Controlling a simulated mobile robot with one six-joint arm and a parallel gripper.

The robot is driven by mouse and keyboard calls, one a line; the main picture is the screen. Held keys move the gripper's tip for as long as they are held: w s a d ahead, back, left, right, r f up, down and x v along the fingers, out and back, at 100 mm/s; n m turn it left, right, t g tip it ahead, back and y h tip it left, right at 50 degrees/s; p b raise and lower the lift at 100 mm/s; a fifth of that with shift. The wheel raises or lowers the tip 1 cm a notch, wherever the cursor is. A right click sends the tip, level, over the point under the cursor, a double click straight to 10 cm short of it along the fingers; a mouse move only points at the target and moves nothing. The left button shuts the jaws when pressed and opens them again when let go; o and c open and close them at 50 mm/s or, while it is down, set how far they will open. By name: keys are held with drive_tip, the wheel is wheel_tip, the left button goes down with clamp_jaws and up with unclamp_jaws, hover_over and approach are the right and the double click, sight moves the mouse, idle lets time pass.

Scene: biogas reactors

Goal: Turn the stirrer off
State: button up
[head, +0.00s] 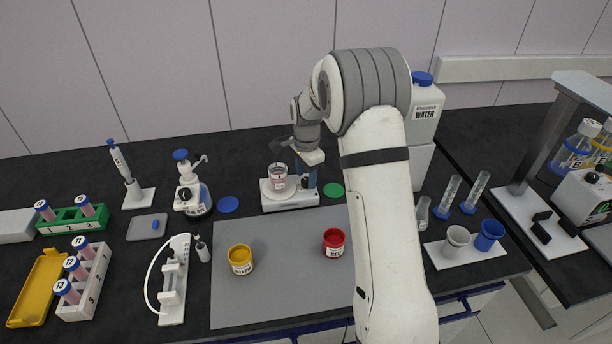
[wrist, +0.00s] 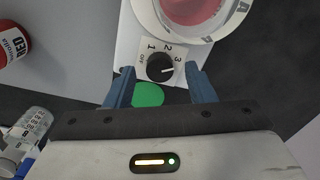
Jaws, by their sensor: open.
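The stirrer is a white flat plate (head: 290,202) near the back middle of the bench, with a glass beaker (head: 278,180) of pinkish liquid on it. In the wrist view its black knob (wrist: 160,67) sits on a dial marked OFF, 1, 2 and 3. The knob's white line points right, to the side of the 3. My gripper (wrist: 162,88) is open with blue fingers, one on each side of the knob's front, apart from it. Nothing is between the fingertips. In the head view my gripper (head: 307,178) is over the stirrer's right end, which it partly hides.
A green disc (head: 334,190) lies right of the stirrer and a blue disc (head: 228,204) left. A red jar (head: 334,242) and a yellow jar (head: 240,260) stand on the grey mat (head: 285,290) in front. A white water container (head: 424,105) stands behind my arm.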

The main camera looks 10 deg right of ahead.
drive_tip(key=shift+f, duration=0.6)
drive_tip(key=c, duration=1)
drive_tip(key=shift+o, duration=0.2)
